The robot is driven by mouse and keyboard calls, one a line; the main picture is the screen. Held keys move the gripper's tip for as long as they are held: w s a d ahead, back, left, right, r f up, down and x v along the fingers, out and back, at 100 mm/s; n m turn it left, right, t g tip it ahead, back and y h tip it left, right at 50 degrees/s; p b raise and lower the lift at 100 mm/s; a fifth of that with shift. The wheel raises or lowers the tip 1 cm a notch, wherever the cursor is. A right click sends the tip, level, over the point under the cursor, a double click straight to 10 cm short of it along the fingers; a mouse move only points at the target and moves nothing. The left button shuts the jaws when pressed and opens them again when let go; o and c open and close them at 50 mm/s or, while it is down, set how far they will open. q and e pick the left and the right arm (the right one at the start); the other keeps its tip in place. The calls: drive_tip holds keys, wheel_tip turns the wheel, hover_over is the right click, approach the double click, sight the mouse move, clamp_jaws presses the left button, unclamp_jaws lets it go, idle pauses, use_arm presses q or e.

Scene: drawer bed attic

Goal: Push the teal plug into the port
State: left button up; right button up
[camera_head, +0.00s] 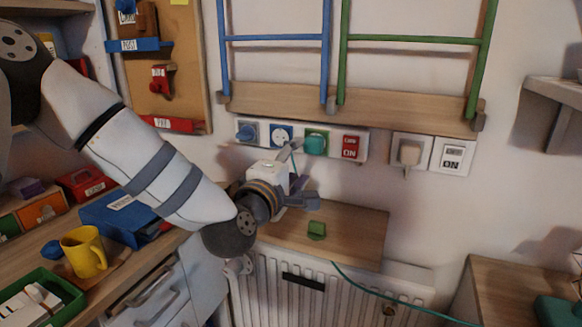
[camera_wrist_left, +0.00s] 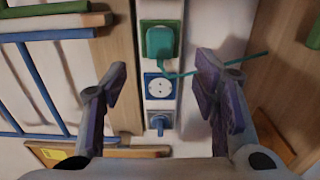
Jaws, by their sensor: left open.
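The teal plug (camera_head: 316,142) sits at a green-framed port on the white wall strip; I cannot tell how deep it is in. In the left wrist view the teal plug (camera_wrist_left: 160,42) is at the top middle, with a thin teal cord running off to the right. My left gripper (camera_head: 298,174) is open and empty in front of the strip, below and left of the plug. In the wrist view its two fingers (camera_wrist_left: 162,75) stand wide apart on either side of the strip, with the plug beyond them. My right gripper is not in view.
On the strip are a blue plug (camera_head: 247,132), an empty blue-framed socket (camera_head: 281,133) and a red switch (camera_head: 350,147). A wooden shelf (camera_head: 355,232) with a green block (camera_head: 316,229) lies below, above a white radiator (camera_head: 345,290). A wooden rail (camera_head: 370,110) runs above the strip.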

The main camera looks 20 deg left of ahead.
use_arm(q)
drive_tip(key=s, duration=0.2)
drive_tip(key=shift+s, duration=0.3)
drive_tip(key=s+d+f+m+g+h+p, duration=0.1)
drive_tip(key=s+f+m+g, duration=0.45)
drive_tip(key=s+f, duration=0.7)
drive_tip(key=s+d+f+m+g+p, duration=0.15)
drive_tip(key=s+f+m+g, duration=0.4)
drive_tip(key=f, duration=1.15)
drive_tip(key=s+a+f+m+g, duration=0.1)
drive_tip(key=s+f+m+g, duration=0.1)
drive_tip(key=s, duration=0.8)
drive_tip(key=s+a+f+m+g+y, duration=0.1)
drive_tip(key=s+g, duration=0.3)
drive_tip(key=s, duration=0.7)
drive_tip(key=s+a+f+m+g, duration=0.3)
drive_tip(key=s+f, duration=0.1)
drive_tip(key=s, duration=0.7)
drive_tip(key=shift+g+y, duration=0.3)
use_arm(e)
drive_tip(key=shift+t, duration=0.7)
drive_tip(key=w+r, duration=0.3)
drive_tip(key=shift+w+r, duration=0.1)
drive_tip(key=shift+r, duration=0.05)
